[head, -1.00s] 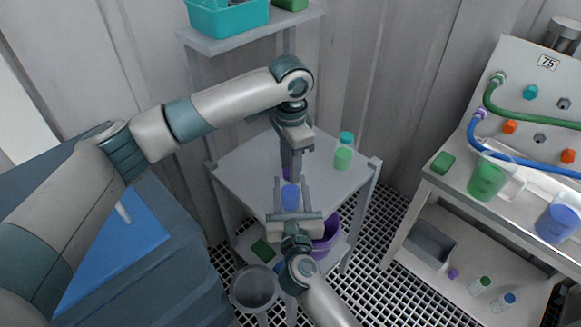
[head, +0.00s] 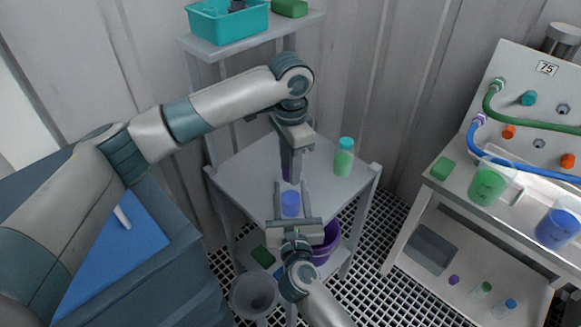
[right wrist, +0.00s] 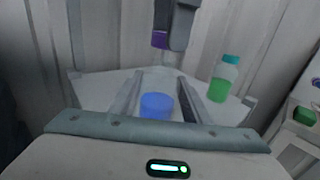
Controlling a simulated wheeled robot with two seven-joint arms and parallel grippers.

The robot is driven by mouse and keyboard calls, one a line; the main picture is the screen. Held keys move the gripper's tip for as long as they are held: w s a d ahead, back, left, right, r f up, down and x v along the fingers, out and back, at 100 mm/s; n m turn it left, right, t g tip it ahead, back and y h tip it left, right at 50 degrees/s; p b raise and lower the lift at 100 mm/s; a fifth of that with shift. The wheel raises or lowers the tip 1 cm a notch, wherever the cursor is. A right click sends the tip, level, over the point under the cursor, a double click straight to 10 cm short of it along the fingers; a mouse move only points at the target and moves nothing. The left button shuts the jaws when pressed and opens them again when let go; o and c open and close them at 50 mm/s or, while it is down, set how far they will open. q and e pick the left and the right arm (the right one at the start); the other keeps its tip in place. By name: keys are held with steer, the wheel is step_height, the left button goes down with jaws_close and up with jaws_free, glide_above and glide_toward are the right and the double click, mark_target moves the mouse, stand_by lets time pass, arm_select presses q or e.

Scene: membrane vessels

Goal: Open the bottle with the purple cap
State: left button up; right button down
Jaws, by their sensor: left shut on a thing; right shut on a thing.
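The purple cap (head: 287,174) is between the fingers of my left gripper (head: 291,170), above the low table. In the right wrist view the purple cap (right wrist: 159,40) shows at the lower end of that gripper. The clear bottle with blue liquid (head: 290,204) is between the fingers of my right gripper (head: 291,186), below the cap. In the right wrist view the bottle (right wrist: 157,105) seems upright, and a gap appears between its clear top and the cap. The left fingers hide part of the cap.
A green bottle with a teal cap (head: 344,157) stands on the small grey table (head: 245,165), right of my grippers. A purple bucket (head: 328,243) is below. A bench (head: 452,205) with beakers and hoses stands at the right. A shelf (head: 225,46) holds a teal bin.

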arm_select(q)
steer(key=shift+r, duration=1.85)
arm_select(e)
steer(key=c, duration=0.9)
jaws_free()
steer(key=shift+s, duration=0.15)
arm_select(q)
step_height(320, 180, down, 2)
steer(key=shift+b, duration=1)
arm_select(e)
steer(key=s, duration=0.7)
steer(key=s+d, duration=0.1)
steer(key=s, duration=0.3)
steer(key=shift+s, duration=0.35)
